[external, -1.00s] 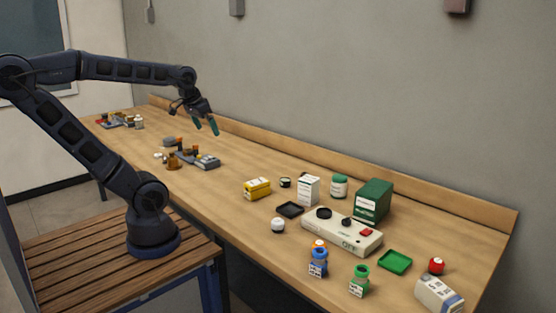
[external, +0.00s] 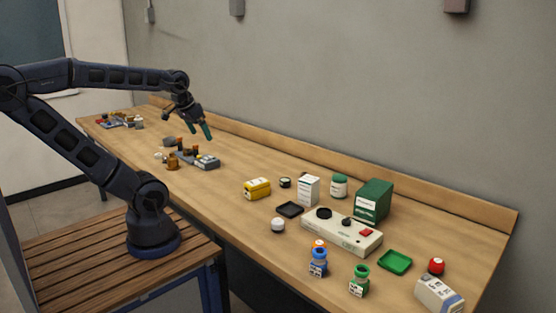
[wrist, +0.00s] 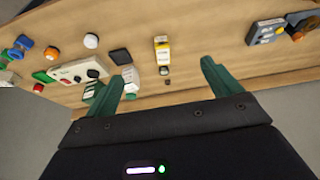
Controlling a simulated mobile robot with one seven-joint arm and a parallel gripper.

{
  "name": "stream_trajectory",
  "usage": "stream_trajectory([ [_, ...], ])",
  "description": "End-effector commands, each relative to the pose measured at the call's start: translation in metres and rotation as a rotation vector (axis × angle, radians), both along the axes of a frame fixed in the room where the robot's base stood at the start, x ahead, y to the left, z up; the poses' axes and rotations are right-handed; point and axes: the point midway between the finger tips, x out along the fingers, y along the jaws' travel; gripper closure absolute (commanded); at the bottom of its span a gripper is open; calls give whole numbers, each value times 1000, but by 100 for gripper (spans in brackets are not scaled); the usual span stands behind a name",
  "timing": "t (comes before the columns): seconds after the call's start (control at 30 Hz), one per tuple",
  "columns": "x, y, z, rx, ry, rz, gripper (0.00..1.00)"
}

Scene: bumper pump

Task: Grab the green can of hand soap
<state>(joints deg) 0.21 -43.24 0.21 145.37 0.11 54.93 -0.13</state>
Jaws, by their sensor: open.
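No thing plainly reads as a green can of hand soap. A green bottle (external: 359,283) with a white label stands near the front edge in the external view. A white jar with a green lid (external: 339,187) stands farther back, beside a green box (external: 372,203) with a white label. Labels are too small to read. My gripper (external: 201,133) is open and empty above the far left part of the bench, well away from these. Its green fingers (wrist: 160,71) show apart in the wrist view, with nothing held between them.
A white device (external: 342,234) with a black knob and red button sits mid-bench. Around it are a blue bottle (external: 318,263), a yellow box (external: 257,188), a white box (external: 308,190) and a green tray (external: 395,262). A back ledge (external: 450,200) runs along the wall.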

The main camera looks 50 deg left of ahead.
Motion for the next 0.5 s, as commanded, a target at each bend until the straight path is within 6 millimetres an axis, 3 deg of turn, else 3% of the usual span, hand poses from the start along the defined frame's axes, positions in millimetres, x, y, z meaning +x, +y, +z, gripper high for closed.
stream_trajectory([
  [0.17, 13, -3, 4, -1, 2, -18, 10],
  [0.5, 99, -28, 17, -8, 11, -140, 10],
])
